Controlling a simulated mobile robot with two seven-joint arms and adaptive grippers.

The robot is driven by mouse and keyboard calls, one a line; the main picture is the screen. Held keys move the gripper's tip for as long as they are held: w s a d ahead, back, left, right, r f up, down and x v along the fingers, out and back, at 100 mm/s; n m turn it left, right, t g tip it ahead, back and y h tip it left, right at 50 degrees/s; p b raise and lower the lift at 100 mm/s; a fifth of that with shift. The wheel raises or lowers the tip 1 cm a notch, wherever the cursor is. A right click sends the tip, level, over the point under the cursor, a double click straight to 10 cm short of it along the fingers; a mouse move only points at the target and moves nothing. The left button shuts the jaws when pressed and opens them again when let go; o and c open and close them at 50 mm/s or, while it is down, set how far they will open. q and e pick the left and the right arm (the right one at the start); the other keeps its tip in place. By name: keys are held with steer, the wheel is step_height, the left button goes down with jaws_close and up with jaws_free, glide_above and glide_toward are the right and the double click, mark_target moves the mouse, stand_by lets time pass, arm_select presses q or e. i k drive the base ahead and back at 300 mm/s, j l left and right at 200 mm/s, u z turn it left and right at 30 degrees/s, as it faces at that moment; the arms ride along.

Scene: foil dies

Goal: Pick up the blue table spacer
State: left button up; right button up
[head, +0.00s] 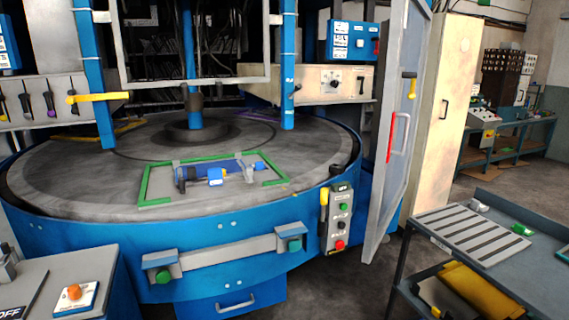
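On the round grey table (90,185) of the blue machine, a green frame (152,184) lies flat. Inside it is a small bright blue block (215,177), near the middle. A darker blue flat piece (237,166) lies just behind it, partly covered by small grey and black parts. I cannot tell for sure which of the two is the blue table spacer. Neither of my grippers shows in the head view.
A push-button box (340,216) hangs at the machine's front right. An open grey door (401,130) stands right of the machine. A slatted grey cart (480,235) is at the lower right. A counter with an orange button (74,292) fills the lower left.

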mark_target(258, 165)
steer(key=i+l+z, duration=0.1)
steer(key=i+z, duration=0.25)
steer(key=i, duration=0.3)
steer(key=i+j+z, duration=0.15)
steer(key=i+z, duration=0.15)
steer(key=i, duration=0.35)
